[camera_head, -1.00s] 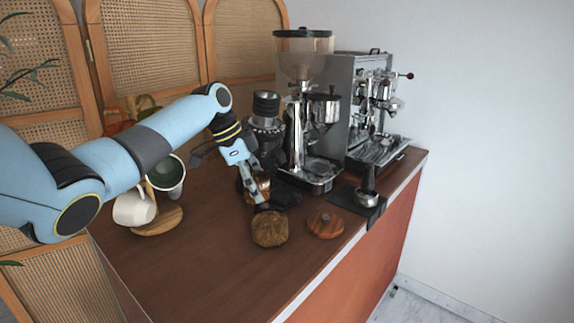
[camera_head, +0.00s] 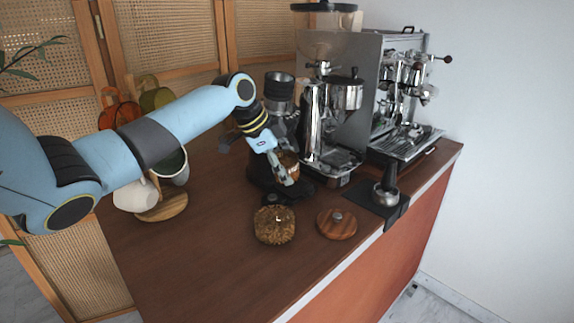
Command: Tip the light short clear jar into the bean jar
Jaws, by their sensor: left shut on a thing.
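My left gripper (camera_head: 287,176) is shut on a small clear jar (camera_head: 288,160) with brownish contents, mostly hidden by the fingers. It is behind and slightly right of the bean jar (camera_head: 274,226), apart from it in the picture. The bean jar is a short clear jar full of brown beans, upright on the wooden counter. A round wooden lid (camera_head: 336,224) with a small knob lies to its right. I cannot tell how far the held jar is tilted. My right gripper is not in view.
Behind the gripper stand a dark device (camera_head: 279,95), a chrome grinder (camera_head: 330,125) and an espresso machine (camera_head: 405,95). A portafilter (camera_head: 386,193) rests on a black mat at the right edge. Cups (camera_head: 137,195) hang on a wooden-based stand at left. The front counter is clear.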

